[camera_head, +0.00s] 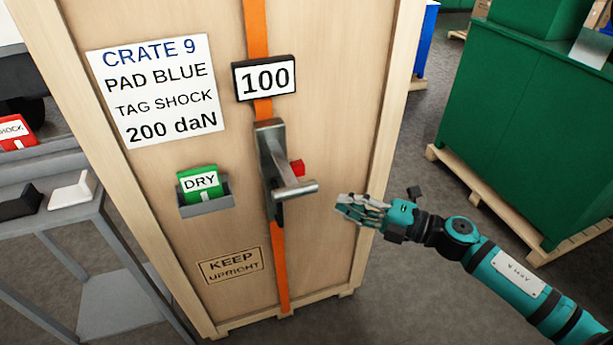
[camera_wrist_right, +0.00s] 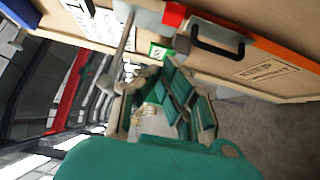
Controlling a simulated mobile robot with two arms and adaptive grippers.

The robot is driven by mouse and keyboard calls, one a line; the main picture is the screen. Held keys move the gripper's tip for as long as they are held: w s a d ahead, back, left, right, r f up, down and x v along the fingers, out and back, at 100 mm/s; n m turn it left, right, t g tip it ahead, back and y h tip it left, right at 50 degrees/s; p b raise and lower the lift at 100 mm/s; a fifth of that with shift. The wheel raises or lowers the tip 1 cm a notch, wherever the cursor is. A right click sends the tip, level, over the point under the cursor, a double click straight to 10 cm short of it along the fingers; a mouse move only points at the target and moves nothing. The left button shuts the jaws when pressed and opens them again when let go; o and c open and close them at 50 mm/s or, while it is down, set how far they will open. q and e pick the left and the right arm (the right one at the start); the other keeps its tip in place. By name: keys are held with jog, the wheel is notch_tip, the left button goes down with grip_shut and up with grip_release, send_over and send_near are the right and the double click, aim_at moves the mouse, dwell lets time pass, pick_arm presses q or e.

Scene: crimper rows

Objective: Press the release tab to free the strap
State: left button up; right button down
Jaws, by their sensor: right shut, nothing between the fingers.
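An orange strap (camera_head: 281,265) runs down the front of a wooden crate (camera_head: 335,120). A grey metal tensioner (camera_head: 270,150) with a bar handle (camera_head: 295,190) sits on the strap. A small red tab (camera_head: 298,168) sticks out at the tensioner's right side; a red part (camera_wrist_right: 174,14) also shows at the top of the right wrist view. My right gripper (camera_head: 341,208) is shut and empty, right of and below the red tab, apart from it. In the right wrist view, its fingers (camera_wrist_right: 165,88) show below the tensioner. My left gripper is not in view.
A sign (camera_head: 264,78) reading 100 is above the tensioner. A green DRY tag (camera_head: 199,184) sits in a grey holder on the crate. A grey rack (camera_head: 75,220) with a red SHOCK tag (camera_head: 15,133) stands left. A green bin (camera_head: 530,120) on a pallet stands right, with floor between.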

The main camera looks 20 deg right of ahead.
aim_at(297, 169)
jog(key=w+a+p, duration=0.3)
jog(key=w+a, duration=0.3)
jog(key=w, duration=0.3)
jog(key=shift+w, duration=0.25)
